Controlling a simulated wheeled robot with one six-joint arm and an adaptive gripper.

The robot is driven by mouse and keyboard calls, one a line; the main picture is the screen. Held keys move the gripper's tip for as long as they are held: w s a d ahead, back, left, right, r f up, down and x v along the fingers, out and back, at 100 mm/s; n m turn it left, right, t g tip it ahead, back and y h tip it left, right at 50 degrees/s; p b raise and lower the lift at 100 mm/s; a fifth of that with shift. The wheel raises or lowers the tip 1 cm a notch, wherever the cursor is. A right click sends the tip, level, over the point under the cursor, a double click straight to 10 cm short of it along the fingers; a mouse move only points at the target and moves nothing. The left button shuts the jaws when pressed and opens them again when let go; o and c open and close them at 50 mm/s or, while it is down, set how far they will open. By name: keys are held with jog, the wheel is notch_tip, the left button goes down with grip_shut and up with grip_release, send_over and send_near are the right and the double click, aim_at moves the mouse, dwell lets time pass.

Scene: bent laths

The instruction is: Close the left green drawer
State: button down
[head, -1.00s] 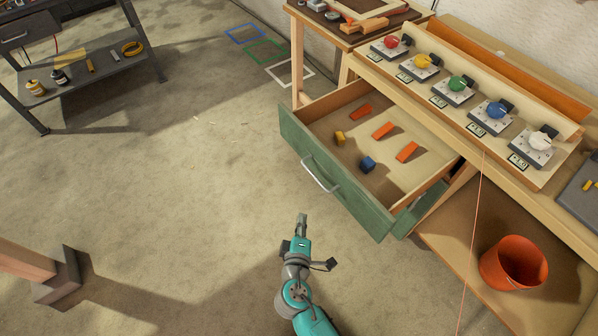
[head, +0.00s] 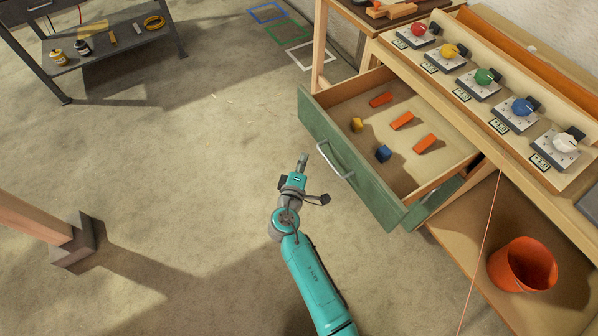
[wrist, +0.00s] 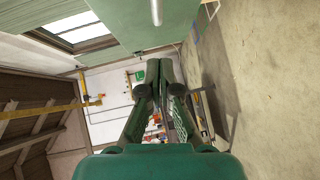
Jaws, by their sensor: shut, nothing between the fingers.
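The green drawer (head: 350,165) is pulled out from the workbench, with its silver handle (head: 336,162) on the front.
The bench (head: 490,150) carries a row of dials with coloured knobs. An orange bucket (head: 522,265) stands on the lower shelf at right. A grey shelf table (head: 115,45) is at upper left, and a wooden post on a dark foot (head: 80,245) is at lower left.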

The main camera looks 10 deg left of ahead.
jog(key=shift+w+d+f, duration=0.2)
jog(key=shift+w+d, duration=0.45)
jog(key=shift+d, duration=0.15)
jog(key=shift+w+d+f, duration=0.2)
jog(key=shift+w+d, duration=0.45)
jog(key=shift+d, duration=0.15)
